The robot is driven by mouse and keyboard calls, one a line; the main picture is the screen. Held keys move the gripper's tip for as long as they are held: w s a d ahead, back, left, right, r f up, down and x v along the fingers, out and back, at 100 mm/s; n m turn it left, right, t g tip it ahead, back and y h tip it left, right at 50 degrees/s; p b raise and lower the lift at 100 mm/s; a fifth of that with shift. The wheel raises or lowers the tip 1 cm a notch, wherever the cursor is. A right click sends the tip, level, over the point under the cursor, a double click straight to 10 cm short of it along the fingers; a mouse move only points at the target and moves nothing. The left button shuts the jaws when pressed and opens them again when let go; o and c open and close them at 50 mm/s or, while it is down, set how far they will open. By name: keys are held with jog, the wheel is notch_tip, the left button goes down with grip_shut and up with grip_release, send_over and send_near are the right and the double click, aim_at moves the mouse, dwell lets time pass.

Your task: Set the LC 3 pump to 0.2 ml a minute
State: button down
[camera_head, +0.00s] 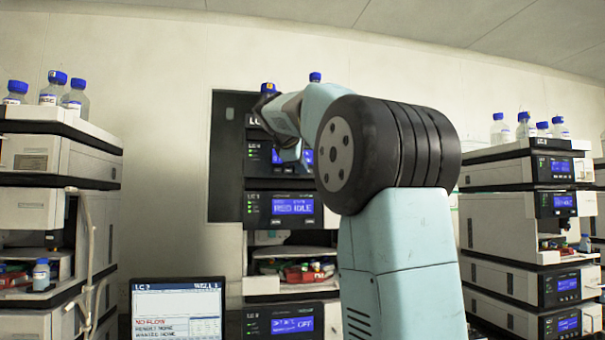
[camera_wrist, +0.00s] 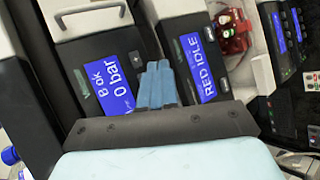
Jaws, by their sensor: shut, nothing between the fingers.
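In the head view the centre stack has an upper module with a blue display (camera_head: 307,156), partly hidden by my arm. Contact cannot be told. The pump's flow setting is not legible.
A laptop (camera_head: 178,312) at the front shows "NO FLOW" in red. Other instrument stacks stand left (camera_head: 60,165) and right (camera_head: 520,212), with blue-capped bottles on top. An open bay (camera_head: 295,268) holding red parts lies below the "RED IDLE" module. My arm blocks part of the centre stack.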

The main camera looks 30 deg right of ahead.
jog(key=shift+s+a, duration=0.2)
jog(key=shift+s, duration=0.4)
jog(key=shift+s+a, duration=0.15)
jog(key=shift+s, duration=0.45)
jog(key=s+a+f+m+y, duration=0.3)
jog(key=s+a+f, duration=0.3)
jog(key=s+f, duration=0.4)
jog(key=s+a+f+m+g+y, duration=0.1)
jog(key=s+a+f+m+y, duration=0.2)
jog(key=s+a+f, duration=0.3)
jog(key=s+a+f+m+y, duration=0.2)
jog(key=s+a+f, duration=0.4)
jog(key=s+f, duration=1)
notch_tip(320, 180, down, 6)
jog(key=shift+a+r+m+g+y, duration=0.1)
jog(key=shift+a+m+g+y, duration=0.25)
jog(key=shift+m, duration=0.35)
jog(key=shift+s, duration=0.1)
